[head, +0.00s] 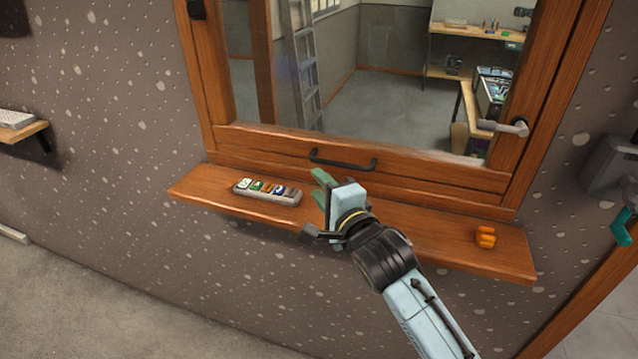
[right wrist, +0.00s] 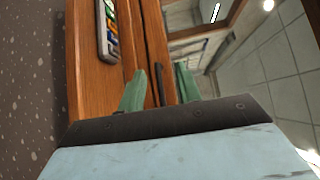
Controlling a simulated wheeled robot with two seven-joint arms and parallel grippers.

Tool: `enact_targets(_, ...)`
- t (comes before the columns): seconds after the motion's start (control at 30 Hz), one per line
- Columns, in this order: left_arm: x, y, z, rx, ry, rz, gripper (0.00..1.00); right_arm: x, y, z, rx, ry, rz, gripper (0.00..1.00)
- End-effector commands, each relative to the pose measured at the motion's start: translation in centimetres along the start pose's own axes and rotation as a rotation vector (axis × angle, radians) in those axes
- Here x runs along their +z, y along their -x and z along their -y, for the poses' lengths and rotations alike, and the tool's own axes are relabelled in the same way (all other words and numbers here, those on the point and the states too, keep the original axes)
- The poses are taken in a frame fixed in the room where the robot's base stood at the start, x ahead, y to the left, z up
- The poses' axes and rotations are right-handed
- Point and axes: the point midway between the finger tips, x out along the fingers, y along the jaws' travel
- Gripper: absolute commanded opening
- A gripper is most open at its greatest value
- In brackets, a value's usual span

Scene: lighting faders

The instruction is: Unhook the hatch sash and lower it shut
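The wooden hatch sash (head: 260,140) has a large pane and is low in its frame, with its bottom rail just above the shelf. I cannot tell whether it is fully seated. A black bar handle (head: 343,161) is on that rail. A grey lever-like hook (head: 505,127) is on the right side, its arm pointing left across the pane. My right gripper (head: 322,185) is over the shelf, just below and in front of the handle. In the right wrist view its green fingers (right wrist: 160,90) are apart, with the dark handle (right wrist: 157,82) beyond the gap. My left gripper is out of view.
A wooden shelf (head: 205,187) runs below the hatch. A grey strip with several coloured pieces (head: 268,192) lies on its left part, and a small orange object (head: 485,237) on its right end. A grey fixture (head: 610,165) is on the wall at the right.

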Motion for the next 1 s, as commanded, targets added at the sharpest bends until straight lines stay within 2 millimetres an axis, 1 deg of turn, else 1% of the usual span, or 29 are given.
enact_targets(0.03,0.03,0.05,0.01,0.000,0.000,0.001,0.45,-0.01,-0.49,0.04,0.000,0.001,0.000,0.34)
enact_targets(0.17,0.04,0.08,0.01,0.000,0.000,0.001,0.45,-0.03,-1.14,-0.01,0.001,0.000,-0.001,0.34)
enact_targets(0.47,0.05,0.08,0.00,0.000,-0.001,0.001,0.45,-0.02,-1.31,-0.02,0.001,0.001,-0.001,0.34)
enact_targets(0.57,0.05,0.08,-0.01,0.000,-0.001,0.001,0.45,-0.02,-1.30,-0.02,0.001,0.000,0.000,0.24)
enact_targets(0.73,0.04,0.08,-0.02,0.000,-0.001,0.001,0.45,-0.02,-1.29,-0.03,0.001,0.000,0.000,0.02)
enact_targets(0.77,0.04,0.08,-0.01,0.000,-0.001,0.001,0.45,-0.02,-1.29,-0.02,0.001,0.000,0.000,0.00)
enact_targets(1.0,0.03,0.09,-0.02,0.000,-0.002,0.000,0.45,-0.02,-1.28,-0.03,0.001,0.000,0.000,0.00)
